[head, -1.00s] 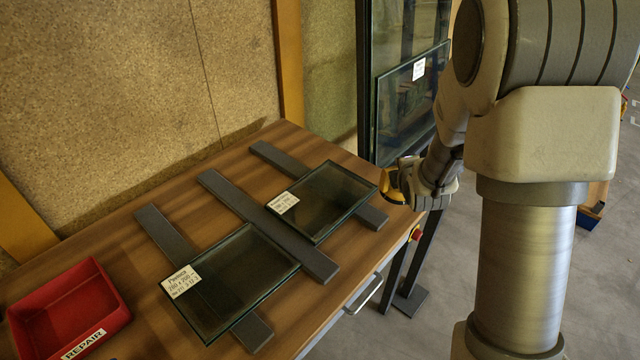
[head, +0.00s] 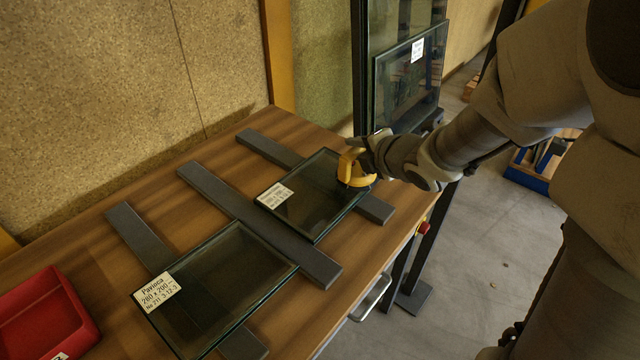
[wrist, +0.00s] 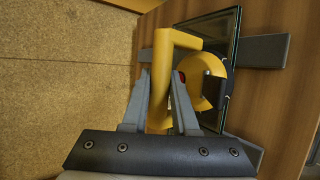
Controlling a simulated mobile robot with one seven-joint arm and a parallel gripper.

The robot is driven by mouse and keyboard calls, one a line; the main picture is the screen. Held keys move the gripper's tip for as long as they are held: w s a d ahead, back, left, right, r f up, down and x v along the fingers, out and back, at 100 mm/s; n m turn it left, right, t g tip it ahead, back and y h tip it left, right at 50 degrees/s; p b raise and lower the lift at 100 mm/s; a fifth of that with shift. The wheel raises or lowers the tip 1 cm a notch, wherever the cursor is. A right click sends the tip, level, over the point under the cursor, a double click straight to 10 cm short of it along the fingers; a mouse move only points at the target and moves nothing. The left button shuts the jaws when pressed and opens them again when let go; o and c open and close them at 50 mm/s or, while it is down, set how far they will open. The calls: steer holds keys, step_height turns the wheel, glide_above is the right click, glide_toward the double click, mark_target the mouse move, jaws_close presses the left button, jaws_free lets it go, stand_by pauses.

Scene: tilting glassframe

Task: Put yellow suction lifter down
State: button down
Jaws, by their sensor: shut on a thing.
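The yellow suction lifter (head: 352,168) is in my gripper (head: 364,160), at the right part of the smaller glass pane (head: 316,205). In the wrist view, the fingers of my gripper (wrist: 160,100) are shut on the handle of the yellow suction lifter (wrist: 182,42), with the glass pane (wrist: 222,28) beyond it. The lifter's cup side overlaps the pane in the picture; I cannot tell whether it touches the glass. The pane lies on dark bars and carries a white label.
A larger labelled pane (head: 225,285) lies on the wooden table (head: 110,285) at the front. A red bin (head: 45,320) stands at the left. A framed glass panel (head: 405,75) stands upright behind the table. A cork wall (head: 90,90) runs along the back left.

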steer(key=shift+w+a+f+b, duration=0.55)
steer(key=shift+w+a+f, duration=0.8)
steer(key=shift+f, duration=0.45)
steer(key=shift+w+a+f+b, duration=0.6)
steer(key=shift+w+a+f, duration=0.8)
steer(key=shift+f, duration=0.4)
steer(key=shift+w+a+f+b, duration=0.55)
steer(key=shift+w+a+f, duration=0.8)
steer(key=shift+f, duration=0.45)
steer(key=shift+f, duration=0.15)
steer(key=c, duration=0.7)
jaws_free()
